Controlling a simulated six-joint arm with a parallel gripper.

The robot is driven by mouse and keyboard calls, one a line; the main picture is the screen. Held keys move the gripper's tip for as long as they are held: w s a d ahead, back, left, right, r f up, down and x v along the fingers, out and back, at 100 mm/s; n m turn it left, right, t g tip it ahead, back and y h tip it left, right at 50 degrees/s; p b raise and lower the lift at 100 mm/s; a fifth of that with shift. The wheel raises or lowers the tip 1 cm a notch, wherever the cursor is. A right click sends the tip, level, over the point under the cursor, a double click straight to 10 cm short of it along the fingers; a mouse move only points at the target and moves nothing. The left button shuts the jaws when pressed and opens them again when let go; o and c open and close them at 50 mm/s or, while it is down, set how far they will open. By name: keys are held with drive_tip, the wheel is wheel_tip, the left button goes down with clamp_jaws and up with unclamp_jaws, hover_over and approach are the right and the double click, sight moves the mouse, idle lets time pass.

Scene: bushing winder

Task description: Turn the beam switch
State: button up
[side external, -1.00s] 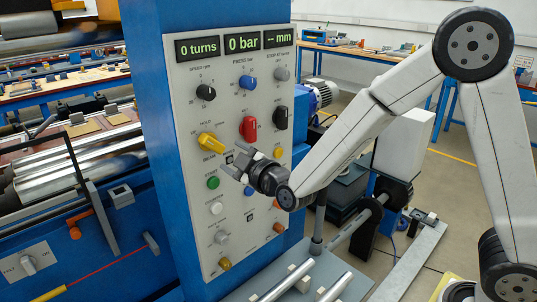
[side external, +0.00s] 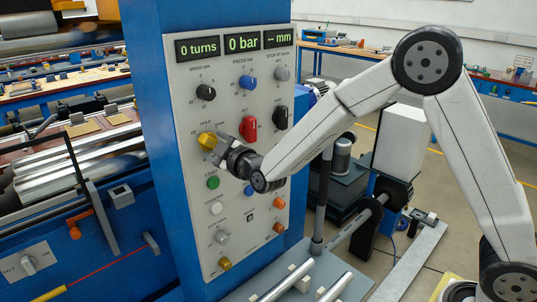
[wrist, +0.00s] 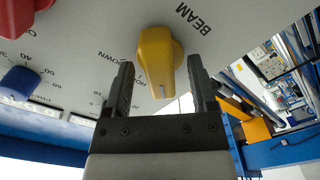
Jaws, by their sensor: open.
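The beam switch is a yellow knob (side external: 208,141) on the grey control panel (side external: 190,200), at its left side in the side view. In the wrist view the yellow knob (wrist: 158,60) sits between my two dark fingers, with the BEAM label beside it. My gripper (side external: 222,145) is open at the knob, and its fingers cover part of it in the side view. In the wrist view my gripper (wrist: 160,90) has a finger on each side of the knob, with a visible gap at both sides.
A red knob (side external: 249,129) stands close to the right of my gripper. A black knob (side external: 205,92) is above and a green button (side external: 212,183) below. A blue knob (side external: 246,82) is higher on the panel.

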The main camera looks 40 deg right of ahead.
drive_tip(key=shift+w, duration=0.25)
clamp_jaws()
drive_tip(key=shift+m, duration=0.5)
drive_tip(key=m, duration=0.3)
drive_tip(key=shift+a+m, duration=0.1)
drive_tip(key=shift+m, duration=2.3)
